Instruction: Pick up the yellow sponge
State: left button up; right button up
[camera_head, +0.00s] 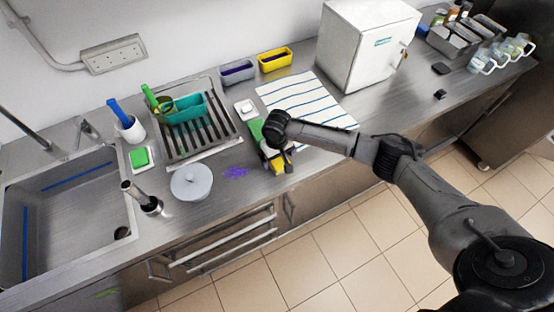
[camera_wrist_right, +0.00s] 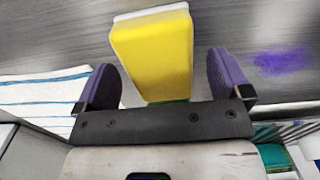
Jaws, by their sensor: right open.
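The yellow sponge (camera_wrist_right: 152,55) is a block with a pale white far end in the right wrist view. A little green shows at its near end. My right gripper (camera_wrist_right: 164,80) is open, with one purple-padded finger on each side of the sponge and a visible gap on both sides. In the head view my right gripper (camera_head: 278,158) is low over the counter's front edge and hides most of the sponge. My left gripper is not in view.
A green item (camera_head: 256,131) lies just behind the gripper. A purple stain (camera_head: 235,172) and a grey lidded pot (camera_head: 191,182) are to its left. A striped cloth (camera_head: 305,98) lies behind right. The dish rack (camera_head: 215,139) and sink (camera_head: 65,215) are further left.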

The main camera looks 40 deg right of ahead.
jog(key=shift+f, duration=0.45)
jog(key=shift+c, duration=0.4)
jog(key=c, duration=0.9)
